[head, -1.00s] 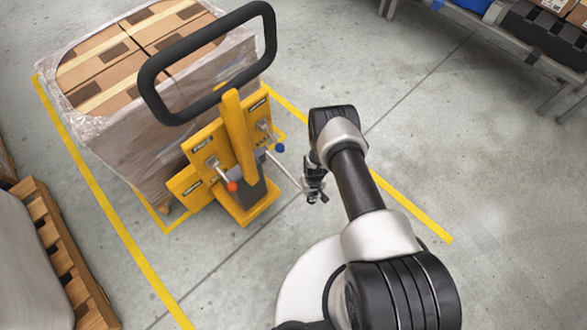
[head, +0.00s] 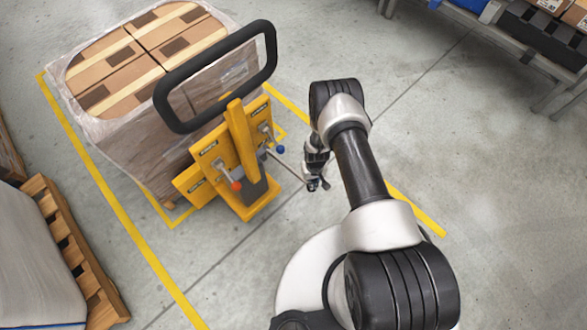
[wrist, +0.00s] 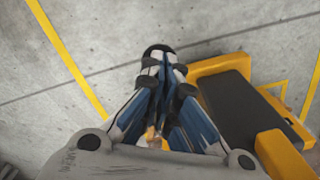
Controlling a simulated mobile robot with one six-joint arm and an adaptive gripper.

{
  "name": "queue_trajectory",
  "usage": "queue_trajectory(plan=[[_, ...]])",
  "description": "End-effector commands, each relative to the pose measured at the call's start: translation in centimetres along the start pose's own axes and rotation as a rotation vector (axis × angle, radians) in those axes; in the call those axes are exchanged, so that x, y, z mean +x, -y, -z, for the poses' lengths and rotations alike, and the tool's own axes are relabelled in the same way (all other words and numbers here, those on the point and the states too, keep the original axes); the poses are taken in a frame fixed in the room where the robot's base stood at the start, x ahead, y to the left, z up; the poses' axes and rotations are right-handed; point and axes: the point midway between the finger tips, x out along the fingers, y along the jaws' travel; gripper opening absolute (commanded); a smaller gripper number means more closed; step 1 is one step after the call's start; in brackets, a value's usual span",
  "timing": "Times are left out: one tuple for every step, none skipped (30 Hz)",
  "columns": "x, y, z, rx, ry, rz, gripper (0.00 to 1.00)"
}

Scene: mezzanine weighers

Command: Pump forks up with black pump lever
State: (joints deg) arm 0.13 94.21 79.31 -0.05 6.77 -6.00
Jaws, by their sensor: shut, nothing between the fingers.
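The yellow pallet stacker (head: 238,150) stands left of my arm, its black loop handle (head: 172,100) at the top. The pump lever (head: 288,168) is a thin grey rod running from the stacker's body down and right to my gripper (head: 318,184). In the wrist view the fingers (wrist: 160,66) are shut together with nothing between them. The forks are hidden under the load.
A wrapped carton load (head: 150,60) stands behind the stacker. Smaller levers have a red knob (head: 236,186) and a blue knob (head: 280,149). A wooden pallet (head: 75,250) is at left, a rack (head: 500,30) at upper right. The floor at right is clear.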

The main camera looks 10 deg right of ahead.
Motion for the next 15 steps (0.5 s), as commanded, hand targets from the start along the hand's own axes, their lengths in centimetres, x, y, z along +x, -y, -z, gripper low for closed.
queue_trajectory(plan=[[1.2,0.1,0.2,-0.002,-0.006,-0.001,0.00],[1.5,0.1,0.2,-0.002,-0.006,-0.001,0.00],[1.9,0.1,0.2,-0.002,-0.007,-0.001,0.00],[2.2,0.1,0.3,-0.002,-0.008,-0.001,0.00],[2.5,0.1,0.3,-0.002,-0.009,-0.001,0.00],[2.9,0.1,0.3,-0.002,-0.009,-0.001,0.00],[3.2,0.1,0.3,-0.003,-0.010,-0.001,0.00],[3.5,0.1,0.4,-0.003,-0.010,-0.001,0.00],[3.9,0.1,0.4,-0.003,-0.010,-0.001,0.00],[4.2,0.1,0.4,-0.003,-0.010,-0.001,0.00],[4.5,0.1,0.4,-0.003,-0.010,-0.001,0.00],[4.9,0.1,0.4,-0.003,-0.011,-0.001,0.00],[5.2,0.1,0.4,-0.003,-0.011,-0.001,0.00],[5.5,0.1,0.4,-0.003,-0.011,-0.001,0.00],[5.9,0.1,0.4,-0.003,-0.011,-0.001,0.00]])
